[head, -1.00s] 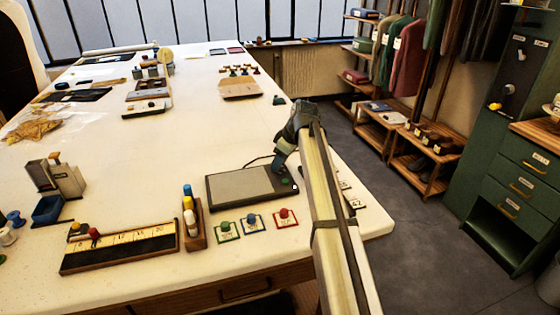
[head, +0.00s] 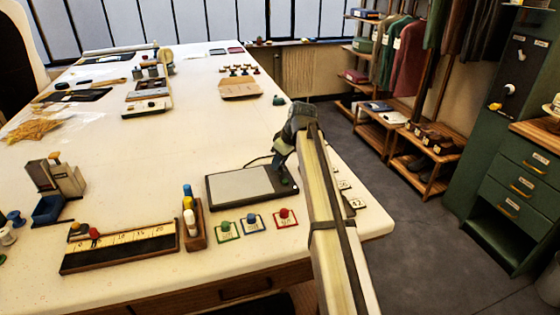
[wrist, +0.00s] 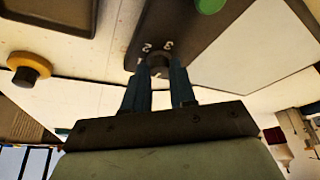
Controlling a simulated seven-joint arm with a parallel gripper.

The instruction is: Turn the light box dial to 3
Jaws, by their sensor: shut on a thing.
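The light box (head: 240,187) is a flat dark-framed box with a pale panel, lying near the table's front right. In the wrist view its panel (wrist: 245,50) is at the upper right, with a green button (wrist: 210,4) at the top. The small dial (wrist: 158,62) has the numerals 1, 2 and 3 printed around it. My gripper (wrist: 159,76) is shut on the dial, one finger at each side. I cannot tell where the dial's pointer is. In the head view my gripper (head: 281,165) is at the box's right end and hides the dial.
Green, blue and red framed buttons (head: 251,222) lie in front of the box. A wooden holder with bottles (head: 194,232) and a long ruled board (head: 120,248) stand to the left. Number cards (head: 353,203) lie right of my arm. The table behind the box is mostly clear.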

